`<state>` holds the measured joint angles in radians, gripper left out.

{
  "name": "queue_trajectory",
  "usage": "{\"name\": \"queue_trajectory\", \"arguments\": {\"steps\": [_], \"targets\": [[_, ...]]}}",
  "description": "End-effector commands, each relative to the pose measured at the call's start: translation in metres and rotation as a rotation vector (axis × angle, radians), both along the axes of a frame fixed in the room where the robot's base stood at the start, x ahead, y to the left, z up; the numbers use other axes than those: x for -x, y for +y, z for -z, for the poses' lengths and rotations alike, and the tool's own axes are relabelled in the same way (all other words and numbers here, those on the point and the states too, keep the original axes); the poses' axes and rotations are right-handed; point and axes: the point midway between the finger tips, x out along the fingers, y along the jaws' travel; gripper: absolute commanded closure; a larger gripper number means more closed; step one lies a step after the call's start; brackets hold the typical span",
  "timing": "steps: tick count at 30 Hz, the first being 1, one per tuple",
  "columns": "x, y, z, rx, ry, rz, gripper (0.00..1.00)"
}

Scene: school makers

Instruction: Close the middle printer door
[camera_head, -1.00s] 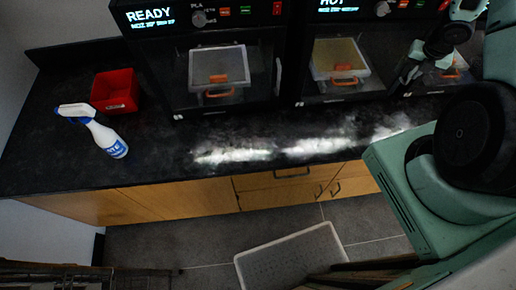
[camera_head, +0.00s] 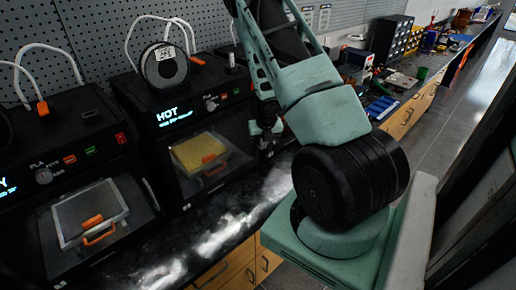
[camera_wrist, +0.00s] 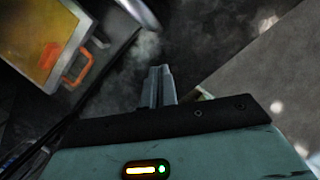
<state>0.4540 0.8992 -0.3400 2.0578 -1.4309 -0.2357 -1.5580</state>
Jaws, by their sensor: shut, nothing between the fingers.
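The middle printer (camera_head: 140,100) is black with a "HOT" display. Behind its front is a yellow print bed with an orange handle (camera_head: 210,162), seen also in the wrist view (camera_wrist: 78,66). I cannot tell from the head view how far its door stands open. In the wrist view a dark door edge with a pale handle (camera_wrist: 139,13) runs past the bed. My gripper (camera_head: 265,126) is at the printer's right front, partly hidden by my arm. In the wrist view my gripper (camera_wrist: 160,72) is shut and empty, its fingertips apart from the handle.
The left printer (camera_head: 60,150) stands beside it, with a pale bed inside. The dark counter (camera_head: 195,245) in front is mostly clear, with bright reflections. Tool bins (camera_head: 391,40) and loose parts lie farther right along the bench.

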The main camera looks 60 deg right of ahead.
Motion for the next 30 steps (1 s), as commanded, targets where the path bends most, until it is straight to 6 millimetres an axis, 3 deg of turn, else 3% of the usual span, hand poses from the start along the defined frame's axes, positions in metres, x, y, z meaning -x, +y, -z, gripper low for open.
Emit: {"name": "queue_trajectory", "arguments": {"steps": [21, 30], "targets": [[0.015, 0.017, -0.089, 0.000, 0.002, -0.001, 1.00], [0.018, 0.019, -0.097, -0.001, 0.003, 0.001, 1.00]]}}
